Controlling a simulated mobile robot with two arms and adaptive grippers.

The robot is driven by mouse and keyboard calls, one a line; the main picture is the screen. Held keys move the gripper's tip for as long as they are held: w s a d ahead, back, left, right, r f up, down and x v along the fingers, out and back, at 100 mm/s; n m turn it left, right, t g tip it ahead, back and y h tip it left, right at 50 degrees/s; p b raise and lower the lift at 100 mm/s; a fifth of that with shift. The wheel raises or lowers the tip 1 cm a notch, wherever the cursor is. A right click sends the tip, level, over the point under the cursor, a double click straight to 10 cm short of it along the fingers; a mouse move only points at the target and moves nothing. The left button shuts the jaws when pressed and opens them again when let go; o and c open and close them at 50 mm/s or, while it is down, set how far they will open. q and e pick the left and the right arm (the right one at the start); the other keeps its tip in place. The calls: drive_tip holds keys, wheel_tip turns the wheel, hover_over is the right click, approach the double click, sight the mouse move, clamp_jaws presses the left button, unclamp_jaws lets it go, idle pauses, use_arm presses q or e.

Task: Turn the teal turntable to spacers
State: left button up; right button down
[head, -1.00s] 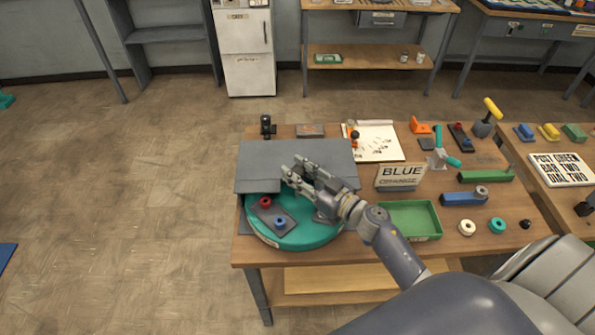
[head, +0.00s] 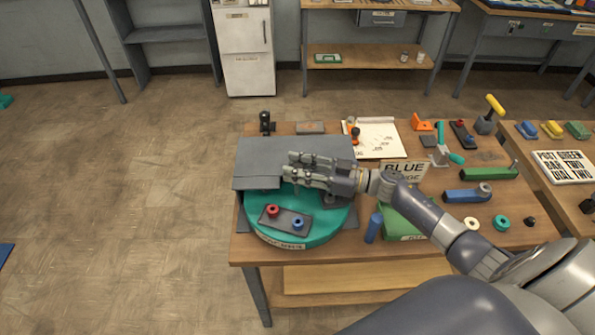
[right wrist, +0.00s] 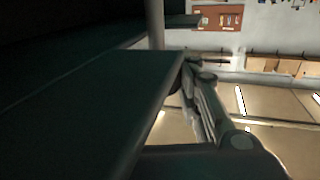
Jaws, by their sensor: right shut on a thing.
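The teal turntable (head: 334,228) sits at the left end of the workbench, its back half under a grey cover (head: 262,154). On its front lies a dark plate (head: 285,218) with a red spool (head: 272,210) and a blue spool (head: 298,222). A pale label (head: 283,243) is on its front rim; its text is too small to read surely. My right gripper (head: 290,170) is at the cover's front edge, above the turntable, shut on a part of the turntable that its fingers hide. The right wrist view shows a dark teal slab (right wrist: 105,100) close up beside a finger. My left gripper is not in view.
A green tray (head: 398,228) and a blue cylinder (head: 374,228) are right of the turntable, partly under my right arm. A BLUE sign (head: 405,168) stands behind the arm. Clamps, blocks and rings fill the bench's right side.

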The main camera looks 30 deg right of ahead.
idle(0.3)
drive_tip(key=c, duration=1.2)
unclamp_jaws()
drive_tip(key=shift+o, duration=0.2)
drive_tip(key=v, duration=1.2)
drive_tip(key=shift+w, duration=0.1)
